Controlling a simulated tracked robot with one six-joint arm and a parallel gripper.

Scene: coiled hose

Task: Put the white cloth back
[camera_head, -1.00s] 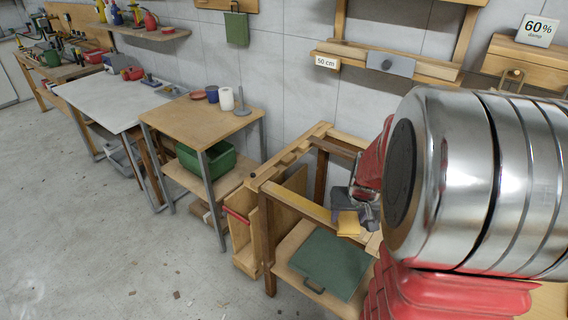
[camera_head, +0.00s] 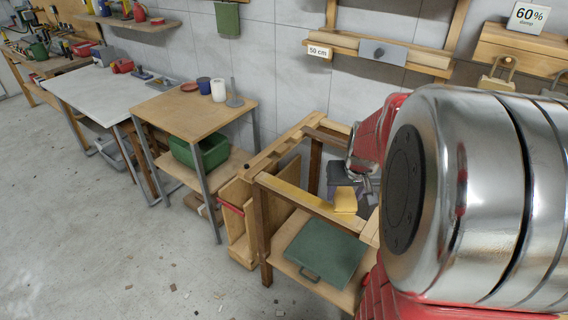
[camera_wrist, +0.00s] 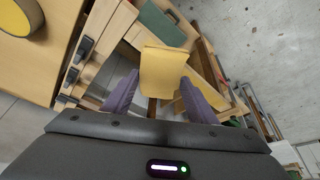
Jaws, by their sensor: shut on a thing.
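I see no cloth that is clearly white. My gripper (camera_head: 347,188), with dark purple-grey fingers, is shut on a flat yellow piece (camera_head: 345,201). The piece hangs in front of the fingers at the wooden frame's front rail; I cannot tell whether it touches the rail. In the wrist view my gripper (camera_wrist: 160,82) has one finger at each side of the yellow piece (camera_wrist: 165,62), which extends beyond the fingertips. The large silver and red links of my arm hide the right part of the head view.
A green cloth (camera_head: 228,20) hangs on the wall.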

